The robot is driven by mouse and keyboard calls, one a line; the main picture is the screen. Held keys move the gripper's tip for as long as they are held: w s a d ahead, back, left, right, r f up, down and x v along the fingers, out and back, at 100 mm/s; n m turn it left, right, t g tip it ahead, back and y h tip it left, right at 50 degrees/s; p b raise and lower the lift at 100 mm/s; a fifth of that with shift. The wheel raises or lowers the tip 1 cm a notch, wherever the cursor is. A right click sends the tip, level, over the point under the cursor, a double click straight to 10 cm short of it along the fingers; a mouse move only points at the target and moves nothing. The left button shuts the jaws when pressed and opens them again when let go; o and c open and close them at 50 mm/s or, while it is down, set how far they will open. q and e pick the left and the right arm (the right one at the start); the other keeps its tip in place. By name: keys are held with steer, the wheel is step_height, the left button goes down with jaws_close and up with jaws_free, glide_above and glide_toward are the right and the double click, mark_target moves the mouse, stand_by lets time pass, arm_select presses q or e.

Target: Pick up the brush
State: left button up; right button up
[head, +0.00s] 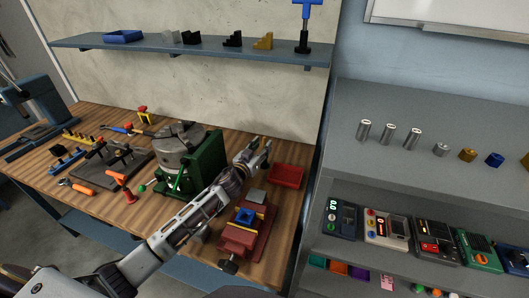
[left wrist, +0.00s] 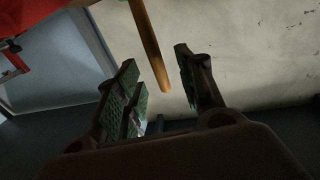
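My left gripper (head: 261,149) is raised at the right end of the wooden bench, between the green-based chuck and the red tray. In the left wrist view its two fingers (left wrist: 160,88) stand apart. A plain wooden rod (left wrist: 149,45), which looks like the brush's handle, comes down from the top edge, and its rounded end shows in the gap between the fingers. Neither finger is seen pressing on it. The brush's bristles are not visible, and I cannot make the brush out surely in the head view. My right gripper is not in view.
The green-based chuck (head: 207,160) stands left of my gripper. The red tray (head: 286,176) lies to the right, and a red vise (head: 238,238) is in front. A shelf (head: 200,51) runs above the bench. A grey shelving unit (head: 440,120) stands at the right.

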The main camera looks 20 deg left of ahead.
arm_select(q)
steer(key=shift+w+d, duration=0.15)
steer(key=shift+w, duration=0.55)
steer(key=shift+w+d, duration=0.1)
steer(key=shift+w, duration=0.55)
jaws_close()
